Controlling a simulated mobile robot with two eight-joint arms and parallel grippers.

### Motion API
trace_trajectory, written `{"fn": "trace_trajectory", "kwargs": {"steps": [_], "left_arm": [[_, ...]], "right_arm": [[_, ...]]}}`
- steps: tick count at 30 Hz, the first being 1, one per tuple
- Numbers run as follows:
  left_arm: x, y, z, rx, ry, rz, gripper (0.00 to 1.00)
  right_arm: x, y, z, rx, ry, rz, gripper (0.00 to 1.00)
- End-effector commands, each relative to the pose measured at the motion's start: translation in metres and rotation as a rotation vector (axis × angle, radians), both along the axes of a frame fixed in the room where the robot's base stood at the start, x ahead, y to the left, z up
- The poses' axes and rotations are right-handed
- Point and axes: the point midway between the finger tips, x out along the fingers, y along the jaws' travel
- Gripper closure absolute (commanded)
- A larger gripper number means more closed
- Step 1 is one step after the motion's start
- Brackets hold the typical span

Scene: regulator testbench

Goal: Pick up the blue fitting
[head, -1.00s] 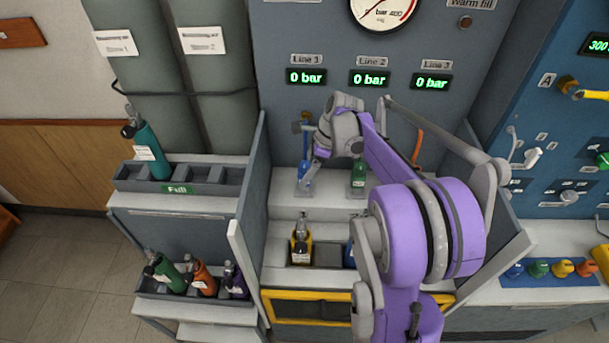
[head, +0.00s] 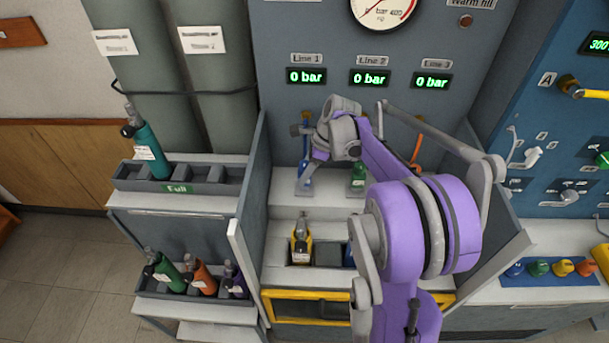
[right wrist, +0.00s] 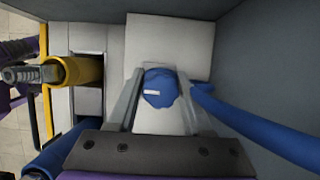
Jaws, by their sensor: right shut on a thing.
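The blue fitting (right wrist: 160,89) is between the two fingers of my right gripper (right wrist: 158,78) in the right wrist view, over a pale plate. My right gripper is shut on it. In the head view the fitting (head: 303,172) shows as a small blue piece at the left end of the bench's upper shelf, partly hidden by my right gripper (head: 308,182). I cannot tell whether the fitting touches the shelf. My left gripper is not in view.
A blue hose (right wrist: 255,125) runs to the right of the fitting. A green fitting (head: 359,175) stands farther right on the shelf. A yellow cylinder (head: 301,246) sits in the lower tray. The bench's left side wall (head: 255,185) is close to my gripper.

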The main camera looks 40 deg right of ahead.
Motion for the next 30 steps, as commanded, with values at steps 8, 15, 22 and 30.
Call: {"fn": "trace_trajectory", "kwargs": {"steps": [8, 15, 22, 30], "left_arm": [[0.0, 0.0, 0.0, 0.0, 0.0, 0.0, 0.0], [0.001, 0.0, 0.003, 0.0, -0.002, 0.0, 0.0], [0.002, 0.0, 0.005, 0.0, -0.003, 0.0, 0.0], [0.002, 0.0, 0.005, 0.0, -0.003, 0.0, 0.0]], "right_arm": [[0.0, 0.0, 0.007, 0.001, -0.001, 0.0, 1.0], [0.0, 0.0, 0.051, 0.0, -0.001, -0.001, 1.0], [0.0, 0.0, 0.089, 0.0, 0.0, -0.001, 1.0], [0.0, 0.0, 0.101, 0.0, 0.0, 0.0, 1.0]]}}
